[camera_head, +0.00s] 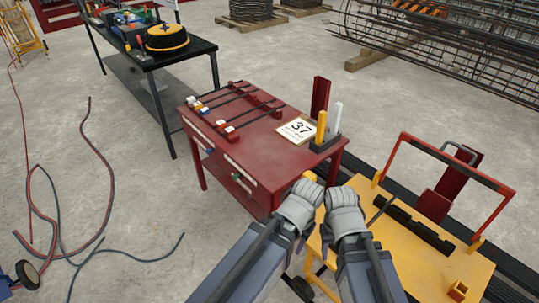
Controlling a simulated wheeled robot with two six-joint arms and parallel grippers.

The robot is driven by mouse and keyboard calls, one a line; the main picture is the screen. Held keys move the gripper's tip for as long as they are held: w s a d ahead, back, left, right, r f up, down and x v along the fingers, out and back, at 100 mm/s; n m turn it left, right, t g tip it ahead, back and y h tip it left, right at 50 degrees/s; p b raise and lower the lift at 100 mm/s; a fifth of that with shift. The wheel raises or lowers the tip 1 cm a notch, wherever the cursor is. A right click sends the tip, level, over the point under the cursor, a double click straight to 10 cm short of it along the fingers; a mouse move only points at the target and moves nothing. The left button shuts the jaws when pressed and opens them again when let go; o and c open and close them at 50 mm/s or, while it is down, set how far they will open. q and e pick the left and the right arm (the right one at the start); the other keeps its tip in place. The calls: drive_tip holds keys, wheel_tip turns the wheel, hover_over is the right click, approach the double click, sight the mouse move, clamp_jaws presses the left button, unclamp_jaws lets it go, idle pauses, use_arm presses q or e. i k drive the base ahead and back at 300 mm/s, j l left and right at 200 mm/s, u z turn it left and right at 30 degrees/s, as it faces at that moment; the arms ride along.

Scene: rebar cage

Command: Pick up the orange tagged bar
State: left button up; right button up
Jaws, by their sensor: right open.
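Several thin dark bars (250,116) lie side by side across red rests on the red workbench (250,155). Small tags sit at their left ends, white and blue among them. I cannot make out which tag is orange. My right gripper (341,192) is open, in front of the bench's near right corner, apart from the bars. My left gripper (305,187) is close beside it on the left, also away from the bars. Its fingers do not show clearly enough to tell open from shut.
A card marked 37 (297,129) and a dark holder with upright yellow and white pieces (321,127) stand on the bench's right. A yellow cart (400,262) is at right. Hoses (105,165) lie on the left floor. A black table (185,50) stands behind.

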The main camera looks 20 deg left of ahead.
sight(221, 124)
drive_tip(key=i+j, duration=0.1)
drive_tip(key=j, duration=0.45)
drive_tip(key=i+j+z, duration=0.15)
drive_tip(key=j, duration=0.9)
drive_tip(key=i+j+z, duration=0.3)
drive_tip(key=i+j, duration=0.7)
